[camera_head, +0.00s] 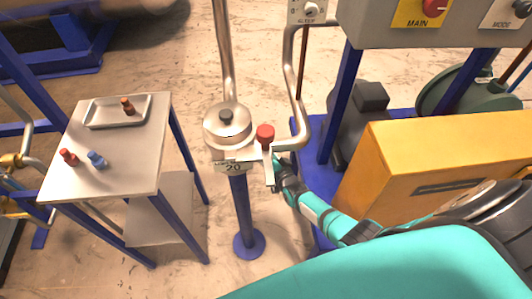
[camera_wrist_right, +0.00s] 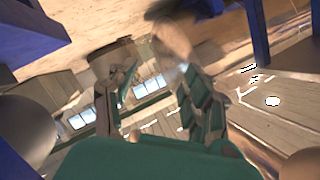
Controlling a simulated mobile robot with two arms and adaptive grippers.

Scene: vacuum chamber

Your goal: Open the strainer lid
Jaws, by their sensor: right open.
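The strainer (camera_head: 227,140) is a round metal pot on a blue post, with a "20" plate on its front. A red knob (camera_head: 265,132) sits just right of the strainer, above a pale upright bar. My right gripper (camera_head: 279,163) is beside that bar, below the red knob; whether it touches the bar I cannot tell. In the wrist view my right gripper (camera_wrist_right: 152,80) has its fingers apart, with nothing clearly between them. My left gripper is not in view.
A table (camera_head: 125,180) at left holds a tray (camera_head: 92,113) and small red, blue and brown pieces. Bent pipes (camera_head: 226,60) rise behind the strainer. A yellow cabinet (camera_head: 430,150) and a grey control box (camera_head: 380,22) stand at right. Floor shows between table and strainer.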

